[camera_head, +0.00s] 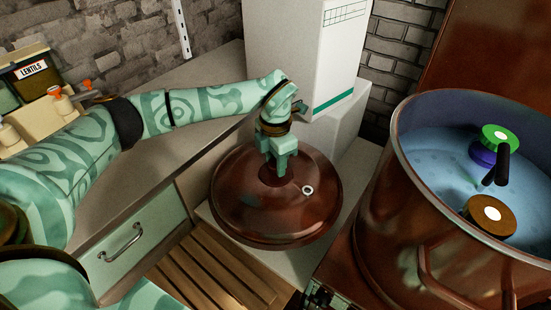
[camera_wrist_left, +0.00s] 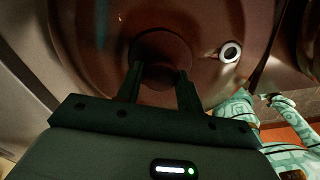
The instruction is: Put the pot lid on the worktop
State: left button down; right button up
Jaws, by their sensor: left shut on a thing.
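The pot lid (camera_head: 235,210) is a round, glossy red-brown dome with a small pale ring on its top. My left gripper (camera_head: 279,172) comes down over its middle and is shut on the lid's knob, which also shows between the fingers in the left wrist view (camera_wrist_left: 160,75). The lid sits level over the light worktop (camera_head: 335,225); I cannot tell whether its rim touches. A small teal and dark piece at the bottom of the head view seems to be part of my right gripper (camera_head: 318,297); its jaws cannot be made out.
A large copper pot (camera_head: 400,215) with bluish contents and several round coloured things stands at right. A white box (camera_head: 300,50) with a green stripe stands behind the lid. A wooden slatted rack (camera_head: 215,270) and a drawer (camera_head: 130,245) are in front. Jars stand at far left.

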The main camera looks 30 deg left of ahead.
pick_arm(q)
notch_tip(320, 180, down, 6)
jog(key=shift+r+b, duration=0.15)
jog(key=shift+b, duration=0.9)
jog(key=shift+f+b, duration=0.35)
jog(key=shift+f, duration=0.7)
jog(key=shift+f, duration=0.55)
jog(key=c, duration=0.8)
grip_release()
jog(key=shift+c, duration=0.2)
jog(key=shift+s, duration=0.1)
notch_tip(320, 180, up, 16)
jog(key=p, duration=0.3)
jog(key=shift+r, duration=0.15)
